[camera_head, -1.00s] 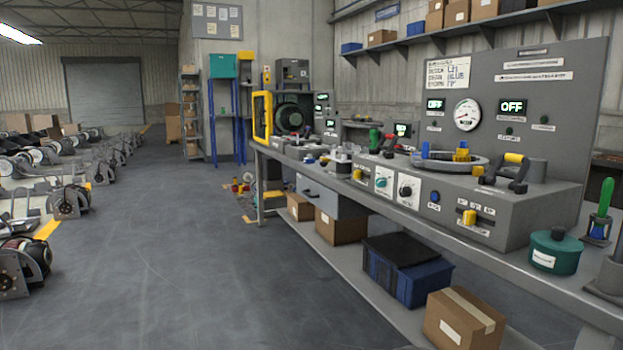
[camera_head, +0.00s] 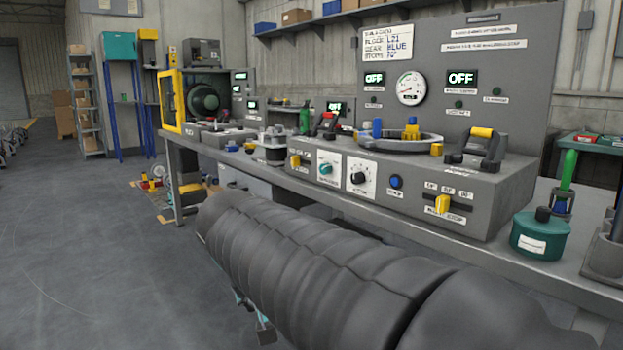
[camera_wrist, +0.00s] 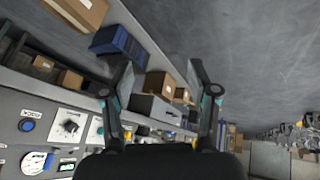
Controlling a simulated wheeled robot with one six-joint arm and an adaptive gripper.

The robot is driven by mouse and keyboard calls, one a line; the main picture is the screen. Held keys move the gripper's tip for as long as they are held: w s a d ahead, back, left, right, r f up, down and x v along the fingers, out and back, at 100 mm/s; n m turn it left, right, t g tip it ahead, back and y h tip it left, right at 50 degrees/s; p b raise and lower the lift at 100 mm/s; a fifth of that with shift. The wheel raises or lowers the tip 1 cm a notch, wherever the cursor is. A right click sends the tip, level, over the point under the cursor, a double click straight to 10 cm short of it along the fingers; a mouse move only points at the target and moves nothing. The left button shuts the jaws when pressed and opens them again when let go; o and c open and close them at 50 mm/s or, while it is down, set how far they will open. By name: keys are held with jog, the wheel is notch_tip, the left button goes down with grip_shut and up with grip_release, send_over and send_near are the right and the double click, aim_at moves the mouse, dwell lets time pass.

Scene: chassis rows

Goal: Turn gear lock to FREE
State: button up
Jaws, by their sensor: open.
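On the front of the grey bench console (camera_head: 430,190) are a teal knob (camera_head: 326,169) and a black knob (camera_head: 358,177), each on a white plate, beside a blue button (camera_head: 396,182). Their labels are too small to read, so I cannot tell which control is the gear lock or its setting. In the wrist view the black knob (camera_wrist: 70,126) and blue button (camera_wrist: 26,125) lie at left. My gripper (camera_wrist: 160,80) is open and empty, apart from the controls; its left finger hides part of the console front. My dark-sleeved arm crosses the lower head view.
A yellow slider (camera_head: 442,204) and a black handle with a yellow grip (camera_head: 482,148) are on the console's right. A green canister (camera_head: 540,234) stands on the bench's right end. Cardboard boxes (camera_wrist: 160,83) and a blue crate (camera_wrist: 118,42) sit on the lower shelf.

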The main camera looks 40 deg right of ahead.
jog(key=w+d+r+m+g+h+b, duration=0.1)
jog(key=w+d+r+m+h+b, duration=0.15)
jog(key=w+d, duration=0.45)
jog(key=w+d+r+m+h+b, duration=0.25)
jog(key=w+d+h, duration=0.2)
jog(key=w, duration=0.45)
jog(key=m+g+h+b, duration=0.2)
jog(key=m+h+b, duration=0.1)
jog(key=m+h, duration=0.4)
send_near(322, 170)
jog(key=shift+m+y, duration=0.3)
jog(key=shift+m, duration=0.4)
jog(key=d, duration=0.3)
jog(key=d+p, duration=0.1)
jog(key=d, duration=0.2)
jog(key=w+d, duration=0.1)
jog(key=d, duration=0.2)
jog(key=shift+d+r+p, duration=0.25)
jog(key=shift+d+p, duration=0.05)
jog(key=shift+p, duration=0.05)
grip_shut()
